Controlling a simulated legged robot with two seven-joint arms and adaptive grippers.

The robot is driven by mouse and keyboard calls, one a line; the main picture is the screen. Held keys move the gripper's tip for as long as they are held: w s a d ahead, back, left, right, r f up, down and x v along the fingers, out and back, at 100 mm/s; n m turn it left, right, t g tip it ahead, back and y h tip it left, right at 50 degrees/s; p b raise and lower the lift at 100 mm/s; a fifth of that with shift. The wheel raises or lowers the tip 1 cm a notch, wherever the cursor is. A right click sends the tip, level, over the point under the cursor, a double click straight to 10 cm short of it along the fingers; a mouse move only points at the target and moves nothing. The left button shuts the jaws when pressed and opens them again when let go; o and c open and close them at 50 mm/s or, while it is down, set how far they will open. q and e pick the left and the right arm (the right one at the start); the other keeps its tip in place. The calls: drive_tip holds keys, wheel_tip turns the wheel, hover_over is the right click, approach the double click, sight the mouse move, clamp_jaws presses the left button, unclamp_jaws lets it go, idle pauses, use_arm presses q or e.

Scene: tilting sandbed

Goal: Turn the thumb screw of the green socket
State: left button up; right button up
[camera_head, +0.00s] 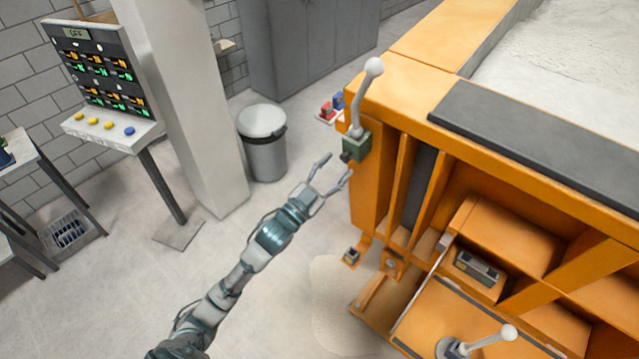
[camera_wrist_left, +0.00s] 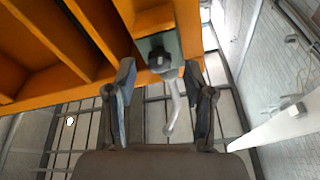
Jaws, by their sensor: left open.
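The green socket (camera_head: 357,147) is fixed on the corner of the orange frame. A pale lever (camera_head: 357,105) with a ball end stands up from it. The dark thumb screw (camera_head: 346,157) sticks out of the socket's side towards my left gripper (camera_head: 336,168). That gripper is open and empty, just short of the screw. In the left wrist view, the thumb screw (camera_wrist_left: 160,61) on the green socket (camera_wrist_left: 173,42) lies between the open fingertips (camera_wrist_left: 160,72), beyond them and apart from them. The lever (camera_wrist_left: 174,105) shows between the fingers. My right gripper is not in view.
The orange sandbed frame (camera_head: 400,75) fills the right side. A second lever (camera_head: 480,342) stands lower down on it. Red and blue items (camera_head: 331,106) sit behind the corner. A grey bin (camera_head: 264,150), pillar (camera_head: 190,110) and control panel (camera_head: 98,75) stand left; floor between is clear.

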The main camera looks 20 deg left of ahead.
use_arm(q)
drive_tip(key=v, duration=0.9)
drive_tip(key=shift+a+f, duration=0.1)
drive_tip(key=shift+a, duration=0.05)
